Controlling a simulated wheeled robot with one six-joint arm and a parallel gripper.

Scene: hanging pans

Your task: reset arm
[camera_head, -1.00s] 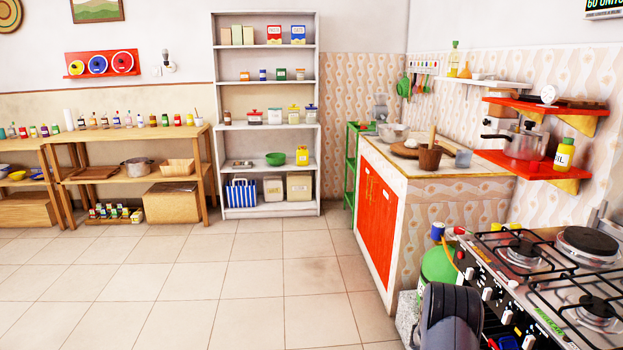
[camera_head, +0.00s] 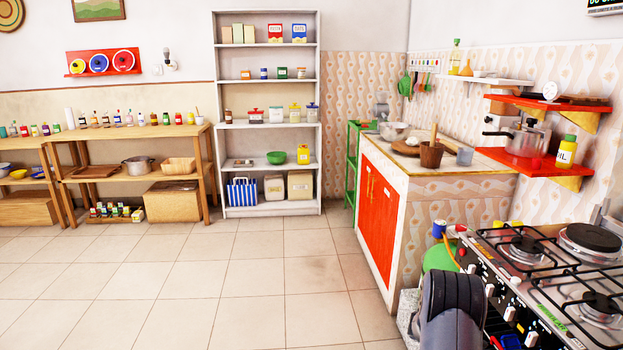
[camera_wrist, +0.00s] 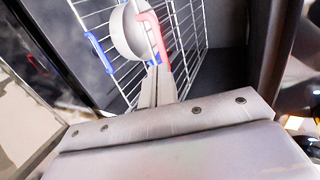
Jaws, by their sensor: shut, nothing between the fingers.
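My gripper (camera_wrist: 157,72) shows in the wrist view as two narrow grey fingers side by side, shut with nothing between them. Behind the fingertips is a wire rack (camera_wrist: 188,22) with blue parts. A round pale grey object (camera_wrist: 128,32) and a red bar-shaped piece (camera_wrist: 163,45) appear at the rack, just beyond the fingers. I cannot tell whether the fingers touch them. In the head view only a dark grey rounded part of my arm shows at the bottom, in front of the stove; my gripper is out of that view.
The stove (camera_head: 550,265) stands at the right, close to my arm. A green gas bottle (camera_head: 440,257) is partly hidden behind my arm. A red-doored counter (camera_head: 378,225) stands beyond it. The tiled floor (camera_head: 200,270) at left and centre is clear.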

